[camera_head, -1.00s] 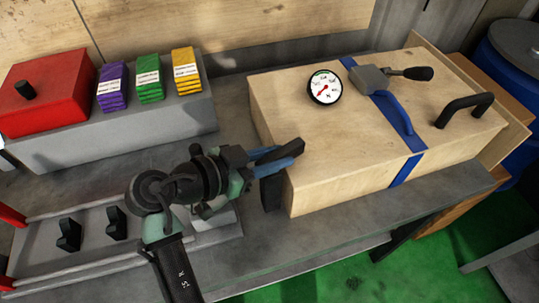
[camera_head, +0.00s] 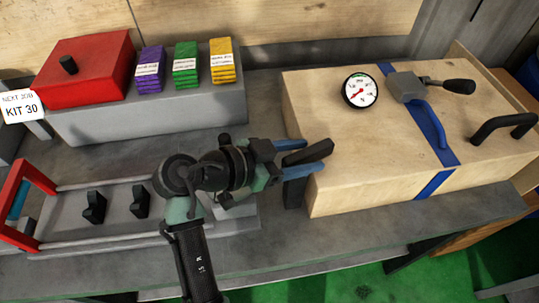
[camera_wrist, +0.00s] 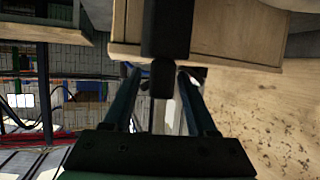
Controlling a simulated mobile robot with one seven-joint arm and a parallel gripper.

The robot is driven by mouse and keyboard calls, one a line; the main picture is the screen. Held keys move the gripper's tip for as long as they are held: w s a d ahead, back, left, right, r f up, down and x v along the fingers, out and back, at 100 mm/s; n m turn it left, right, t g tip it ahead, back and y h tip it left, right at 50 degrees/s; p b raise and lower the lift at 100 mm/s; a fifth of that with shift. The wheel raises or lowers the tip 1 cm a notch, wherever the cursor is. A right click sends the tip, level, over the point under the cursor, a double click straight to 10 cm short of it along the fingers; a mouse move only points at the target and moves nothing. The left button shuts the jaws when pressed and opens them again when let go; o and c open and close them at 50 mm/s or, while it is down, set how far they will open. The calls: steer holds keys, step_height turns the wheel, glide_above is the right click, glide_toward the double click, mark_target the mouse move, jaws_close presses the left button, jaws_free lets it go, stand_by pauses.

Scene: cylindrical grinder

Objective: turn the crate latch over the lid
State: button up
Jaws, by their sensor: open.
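The pale wooden crate (camera_head: 345,125) stands at the right of the bench with its lid closed. A black latch piece (camera_head: 293,192) hangs upright at its left front corner, partly hidden by my gripper. My gripper (camera_head: 318,160) is at that corner, its two fingers apart and pointing right. In the wrist view, the dark latch bar (camera_wrist: 165,40) reaches down from the top edge into the gap between my fingers (camera_wrist: 157,85). I cannot tell whether either finger touches it.
A dial gauge (camera_head: 360,91), a lever on a blue strap (camera_head: 425,120) and a black handle (camera_head: 500,126) sit on the lid. Behind my arm stand a red box (camera_head: 85,75) and several coloured packs (camera_head: 186,66). A red-handled tray (camera_head: 65,205) lies left.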

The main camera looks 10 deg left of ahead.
steer(key=v, duration=1.2)
steer(key=shift+s+a+b, duration=0.25)
steer(key=shift+a+b, duration=0.1)
steer(key=shift+b, duration=0.1)
steer(key=shift+r, duration=0.1)
steer(key=w+d+r+n+t+y+p, duration=0.2)
steer(key=w+r+n+t+y, duration=0.3)
steer(key=r, duration=0.6)
steer(key=w+d+r+n+t+y+p, duration=0.1)
steer(key=w+d+r+t+y+p, duration=0.15)
steer(key=w+r, duration=0.65)
steer(key=s+d+r+n+t+y+p, duration=0.1)
steer(key=s+r+t, duration=0.4)
steer(key=r, duration=0.9)
steer(key=s+d+r+n+t+y+p, duration=0.1)
steer(key=s+d+r+n+t, duration=0.2)
steer(key=s+r, duration=0.7)
step_height(320, 180, up, 4)
steer(key=d+t, duration=0.2)
steer(key=t, duration=0.1)
steer(key=shift+d+r+y+p, duration=0.2)
steer(key=shift+y+p, duration=0.15)
steer(key=shift+p, duration=0.05)
